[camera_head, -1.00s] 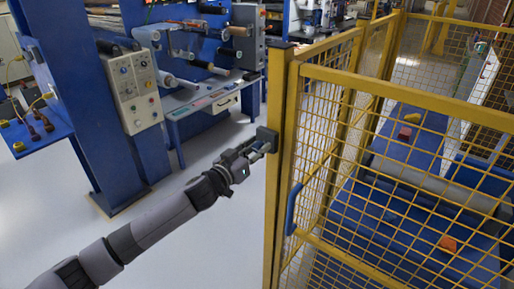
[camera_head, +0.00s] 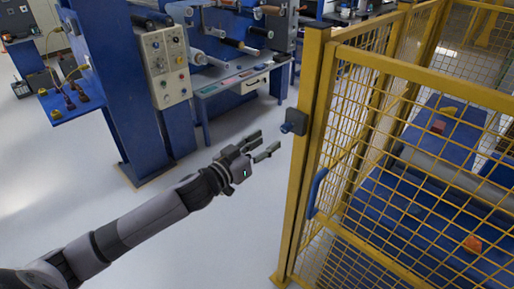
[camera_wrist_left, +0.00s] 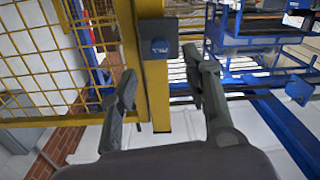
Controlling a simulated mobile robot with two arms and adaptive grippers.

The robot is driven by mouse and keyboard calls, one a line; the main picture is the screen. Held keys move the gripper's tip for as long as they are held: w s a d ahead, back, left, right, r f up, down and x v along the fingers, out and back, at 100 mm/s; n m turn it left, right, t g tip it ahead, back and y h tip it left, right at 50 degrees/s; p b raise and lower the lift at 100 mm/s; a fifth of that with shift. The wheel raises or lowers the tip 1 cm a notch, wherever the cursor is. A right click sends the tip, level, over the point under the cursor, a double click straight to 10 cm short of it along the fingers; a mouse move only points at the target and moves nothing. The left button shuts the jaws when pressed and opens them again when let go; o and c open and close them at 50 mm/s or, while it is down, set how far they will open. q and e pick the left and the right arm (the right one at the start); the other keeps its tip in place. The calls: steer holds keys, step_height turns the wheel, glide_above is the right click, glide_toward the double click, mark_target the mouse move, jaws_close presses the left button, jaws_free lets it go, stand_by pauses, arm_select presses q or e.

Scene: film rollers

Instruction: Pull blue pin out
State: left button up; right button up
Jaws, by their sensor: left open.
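The blue pin (camera_head: 288,127) sits in a dark block (camera_head: 297,119) on the yellow gate post, its blue end pointing left. In the left wrist view the blue pin (camera_wrist_left: 160,46) shows end-on at the middle of the block (camera_wrist_left: 158,32). My left gripper (camera_head: 267,141) is open and empty, a little to the left of and below the pin, not touching it. In the left wrist view my left gripper (camera_wrist_left: 160,65) has one finger on each side of the post. My right gripper is in neither view.
A yellow mesh fence (camera_head: 400,165) with a blue handle (camera_head: 316,192) stands at the right. Behind it are blue surfaces with orange and red pieces. Blue machines with a control panel (camera_head: 166,65) stand behind. The pale floor at left is clear.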

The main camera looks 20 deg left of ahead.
arm_select(q)
steer(key=shift+v, duration=1.35)
steer(key=shift+w, duration=0.1)
steer(key=a+f+n+g+y+b, duration=0.15)
steer(key=a+f, duration=0.25)
steer(key=f, duration=0.8)
steer(key=a+f+g+y+p, duration=0.1)
steer(key=a+f+g+y, duration=0.2)
steer(key=f, duration=0.9)
steer(key=s+a+f+g+y+b, duration=0.1)
steer(key=s+f, duration=0.3)
steer(key=f, duration=0.5)
steer(key=s+a+f+g+y, duration=0.15)
steer(key=s+f, duration=0.25)
steer(key=f, duration=0.4)
steer(key=s+d+f+m+g+b, duration=0.1)
steer(key=s+d+f+g, duration=0.2)
steer(key=s+f, duration=1.05)
steer(key=s+d+f+g, duration=0.2)
steer(key=s+f+g, duration=0.2)
steer(key=s+f, duration=0.9)
steer(key=s+d+g, duration=0.1)
steer(key=s+d, duration=0.1)
steer(key=s, duration=0.5)
steer(key=s+d+g+h, duration=0.1)
steer(key=s+d, duration=0.1)
steer(key=s, duration=0.6)
steer(key=shift+d+m, duration=0.35)
steer(key=shift+m, duration=0.1)
